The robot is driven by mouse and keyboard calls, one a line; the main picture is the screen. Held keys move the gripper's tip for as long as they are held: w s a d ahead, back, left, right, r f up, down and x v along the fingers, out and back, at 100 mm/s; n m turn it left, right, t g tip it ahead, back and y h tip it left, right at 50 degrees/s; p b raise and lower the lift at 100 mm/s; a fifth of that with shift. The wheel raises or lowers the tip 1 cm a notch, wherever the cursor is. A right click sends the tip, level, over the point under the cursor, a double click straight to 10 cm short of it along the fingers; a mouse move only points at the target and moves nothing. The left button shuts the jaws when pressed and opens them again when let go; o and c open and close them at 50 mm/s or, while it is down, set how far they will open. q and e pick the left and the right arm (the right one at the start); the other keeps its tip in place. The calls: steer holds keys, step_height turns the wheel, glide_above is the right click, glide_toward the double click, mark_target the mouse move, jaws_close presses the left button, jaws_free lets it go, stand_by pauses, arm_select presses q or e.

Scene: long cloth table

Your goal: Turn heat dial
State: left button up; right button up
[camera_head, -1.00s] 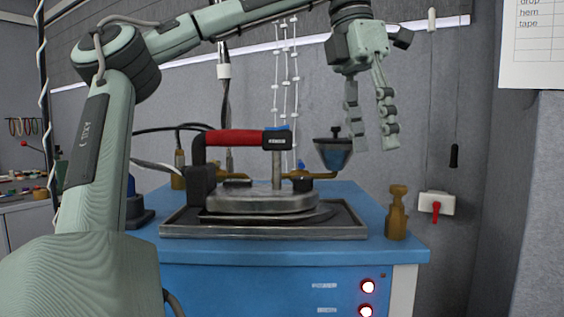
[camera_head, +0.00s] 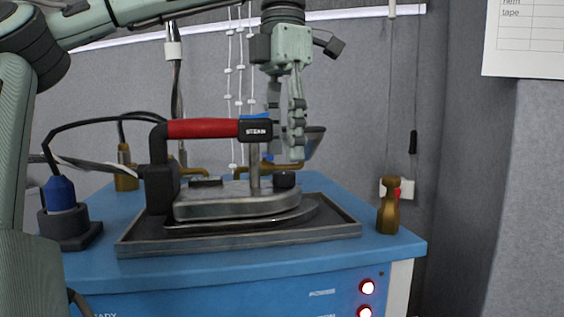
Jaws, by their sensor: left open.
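A steam iron with a red handle (camera_head: 205,128) and a grey metal body (camera_head: 225,205) rests in a shallow dark tray (camera_head: 350,230) on the blue station. A small black round knob (camera_head: 284,179), which looks like the heat dial, stands on top of the iron just right of the metal post. My left gripper (camera_head: 287,150) points down above the knob, right of the handle's black "STEAM" end. It is open and empty, with a gap below its fingertips. One finger partly covers the other. My right gripper is not in view.
A brass bottle (camera_head: 388,212) stands at the station's right edge. A blue-capped bottle (camera_head: 60,194) sits in a dark holder at left. Behind my gripper is a dark funnel-like cup (camera_head: 314,141), partly hidden.

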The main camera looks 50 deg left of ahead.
mark_target(284, 172)
arm_select(q)
steer(key=shift+f, duration=1.8)
jaws_close()
steer(key=m, duration=0.4)
steer(key=shift+m, duration=0.3)
jaws_free()
step_height(284, 172, up, 12)
